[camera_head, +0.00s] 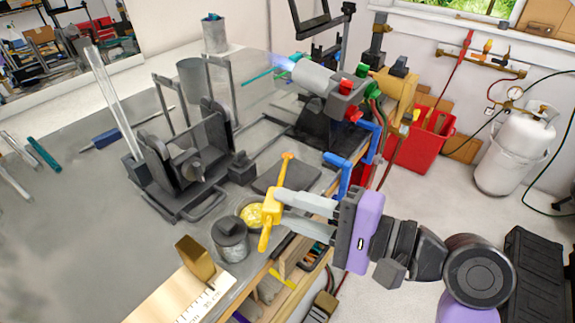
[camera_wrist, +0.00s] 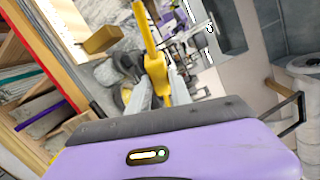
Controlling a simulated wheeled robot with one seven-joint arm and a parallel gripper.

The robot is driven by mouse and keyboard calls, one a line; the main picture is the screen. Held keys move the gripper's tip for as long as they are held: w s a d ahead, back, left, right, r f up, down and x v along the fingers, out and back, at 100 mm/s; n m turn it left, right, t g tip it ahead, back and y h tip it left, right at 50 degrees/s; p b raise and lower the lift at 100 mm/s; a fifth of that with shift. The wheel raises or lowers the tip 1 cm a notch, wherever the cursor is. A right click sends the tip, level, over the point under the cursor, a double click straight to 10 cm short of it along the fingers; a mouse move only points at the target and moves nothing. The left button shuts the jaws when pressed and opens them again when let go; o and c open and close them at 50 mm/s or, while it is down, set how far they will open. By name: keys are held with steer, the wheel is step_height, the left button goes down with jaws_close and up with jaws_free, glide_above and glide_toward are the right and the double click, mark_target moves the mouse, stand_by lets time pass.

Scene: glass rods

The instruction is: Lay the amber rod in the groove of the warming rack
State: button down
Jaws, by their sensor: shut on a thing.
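The amber rod (camera_head: 285,170) is a bright yellow stick with a wider yellow part where my gripper (camera_head: 273,208) holds it. My gripper is shut on it, and the rod stands tilted above the front edge of the bench. In the wrist view the amber rod (camera_wrist: 148,32) runs up from between my fingers (camera_wrist: 160,82). A dark metal stand (camera_head: 190,208) with uprights is left of my gripper, apart from the rod. I cannot tell for sure which part is the warming rack, and no groove shows clearly.
A lit torch (camera_head: 315,77) is at the back right of the bench. A lidded grey pot (camera_head: 230,240) and a brass block (camera_head: 195,259) are near the front edge. A clear glass tube (camera_head: 108,95) leans at the stand. A gas cylinder (camera_head: 515,150) is on the floor.

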steer(key=shift+r, duration=0.5)
steer(key=shift+r, duration=0.1)
